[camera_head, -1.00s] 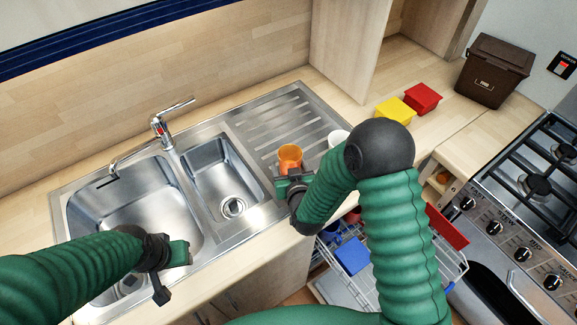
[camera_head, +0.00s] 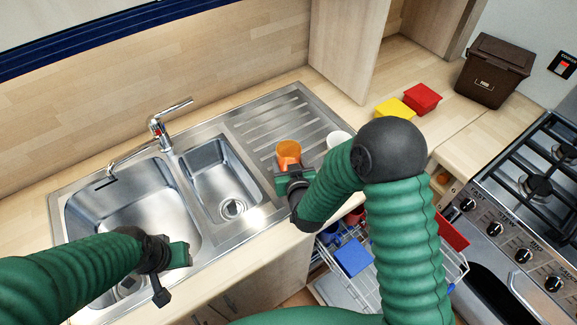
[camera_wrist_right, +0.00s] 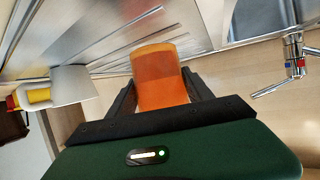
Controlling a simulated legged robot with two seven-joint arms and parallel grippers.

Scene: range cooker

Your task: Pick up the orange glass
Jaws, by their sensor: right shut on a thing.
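The orange glass (camera_head: 288,151) stands on the ribbed steel drainboard at the right of the sink in the head view. My right gripper (camera_head: 287,169) is at its near side, shut on it. In the right wrist view the orange glass (camera_wrist_right: 159,78) sits between the two dark fingers of my right gripper (camera_wrist_right: 160,88), which press against its sides. Its lower part is partly hidden by the gripper in the head view. My left gripper (camera_head: 178,257) hangs over the near edge of the large sink basin; whether its jaws are open does not show.
A white cup (camera_head: 339,138) stands close to the right of the glass, also in the wrist view (camera_wrist_right: 70,86). A tap (camera_head: 160,132) rises behind the basins. Yellow (camera_head: 394,110) and red (camera_head: 422,98) containers stand at the right. An open dishwasher rack (camera_head: 352,257) is below the counter.

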